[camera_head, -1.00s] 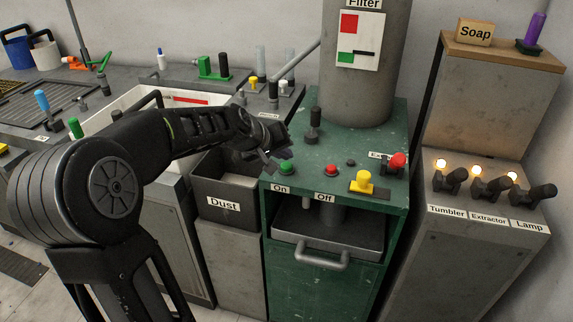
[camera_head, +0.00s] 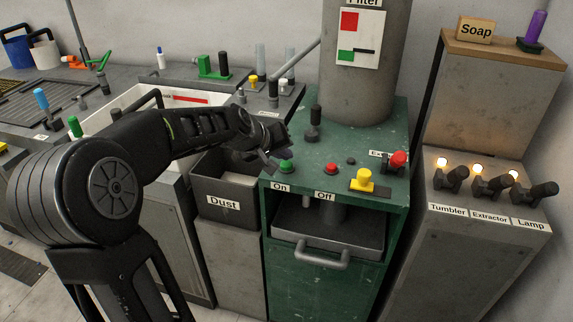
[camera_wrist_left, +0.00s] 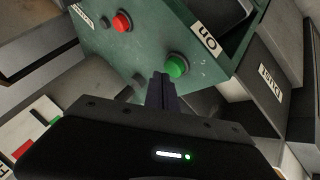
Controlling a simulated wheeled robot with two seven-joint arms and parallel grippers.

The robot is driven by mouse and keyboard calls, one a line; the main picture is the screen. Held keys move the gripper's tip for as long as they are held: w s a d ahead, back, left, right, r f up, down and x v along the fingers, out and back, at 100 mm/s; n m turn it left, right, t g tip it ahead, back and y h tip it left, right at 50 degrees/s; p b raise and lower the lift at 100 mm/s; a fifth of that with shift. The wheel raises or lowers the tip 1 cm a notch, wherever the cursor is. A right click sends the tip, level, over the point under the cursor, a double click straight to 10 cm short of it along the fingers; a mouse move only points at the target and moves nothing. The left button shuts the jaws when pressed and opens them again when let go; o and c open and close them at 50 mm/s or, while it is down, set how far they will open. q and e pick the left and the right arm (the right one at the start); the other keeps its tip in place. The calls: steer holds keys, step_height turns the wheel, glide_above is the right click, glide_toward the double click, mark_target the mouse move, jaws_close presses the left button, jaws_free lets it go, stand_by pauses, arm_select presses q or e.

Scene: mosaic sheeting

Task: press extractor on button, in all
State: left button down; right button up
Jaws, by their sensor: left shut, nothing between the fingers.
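The green On button (camera_head: 286,166) sits at the front left corner of the green extractor cabinet (camera_head: 330,262), above an "On" label. It also shows in the left wrist view (camera_wrist_left: 176,65). My left gripper (camera_head: 272,163) is shut and empty, its tip close beside the green button on its left. In the wrist view the closed fingers (camera_wrist_left: 161,82) point at the button's near side; whether they touch it I cannot tell. The red Off button (camera_head: 331,169) is to the right. My right gripper is not in view.
A yellow knob (camera_head: 364,181), a red emergency knob (camera_head: 398,160) and a black upright lever (camera_head: 314,124) stand on the cabinet top. The open Dust bin (camera_head: 226,208) is below my left forearm. Lit Tumbler, Extractor and Lamp switches (camera_head: 490,187) are at the right.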

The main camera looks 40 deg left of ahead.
mark_target(284, 165)
arm_select(q)
steer(key=shift+f+b, duration=0.55)
steer(key=shift+f, duration=0.1)
stand_by(0.7)
stand_by(0.3)
steer(key=shift+r+p, duration=0.8)
steer(key=shift+r, duration=0.15)
steer(key=shift+r, duration=0.1)
step_height(284, 165, up, 5)
steer(key=p, duration=0.4)
stand_by(0.7)
